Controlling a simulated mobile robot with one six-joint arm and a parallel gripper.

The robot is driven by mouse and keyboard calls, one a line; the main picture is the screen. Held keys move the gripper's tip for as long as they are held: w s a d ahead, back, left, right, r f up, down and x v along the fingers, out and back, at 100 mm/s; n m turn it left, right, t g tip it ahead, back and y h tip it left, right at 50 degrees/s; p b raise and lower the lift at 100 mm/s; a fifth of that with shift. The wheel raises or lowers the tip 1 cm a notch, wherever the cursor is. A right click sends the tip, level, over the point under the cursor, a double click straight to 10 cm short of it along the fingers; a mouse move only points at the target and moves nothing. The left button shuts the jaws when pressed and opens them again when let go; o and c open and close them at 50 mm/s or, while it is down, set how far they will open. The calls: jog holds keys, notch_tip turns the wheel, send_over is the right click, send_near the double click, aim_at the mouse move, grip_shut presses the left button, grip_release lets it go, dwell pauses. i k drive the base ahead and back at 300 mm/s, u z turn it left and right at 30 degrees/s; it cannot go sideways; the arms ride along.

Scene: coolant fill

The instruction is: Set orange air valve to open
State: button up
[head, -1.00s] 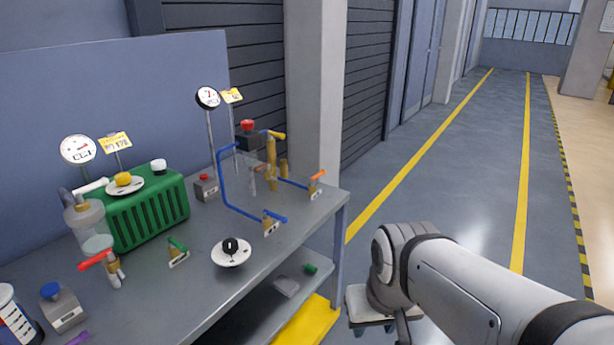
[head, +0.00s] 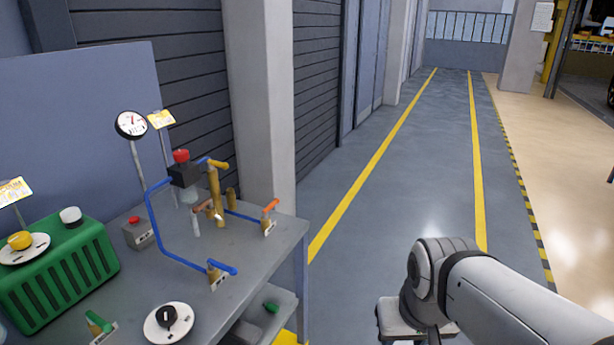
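The orange air valve (head: 270,206) stands at the right end of the grey bench in the head view. It has a short orange lever on a brass body with a small label at its foot. The lever slants up to the right, and a blue pipe runs to the valve from the left. I cannot read from the label whether it is open or closed. My arm shows at the lower right, apart from the valve and beyond the bench's right edge. My gripper's fingers are not in view.
On the bench (head: 240,262) are a blue-handled valve (head: 221,268), a black knob on a white dial (head: 168,322), a green-handled valve (head: 98,322), a green unit (head: 60,272), a red-button box (head: 138,232) and brass pipework (head: 215,188). Open floor (head: 370,230) lies right of the bench.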

aim_at(264, 212)
jog(key=z, duration=0.1)
jog(key=i, duration=1.25)
jog(key=u, duration=0.55)
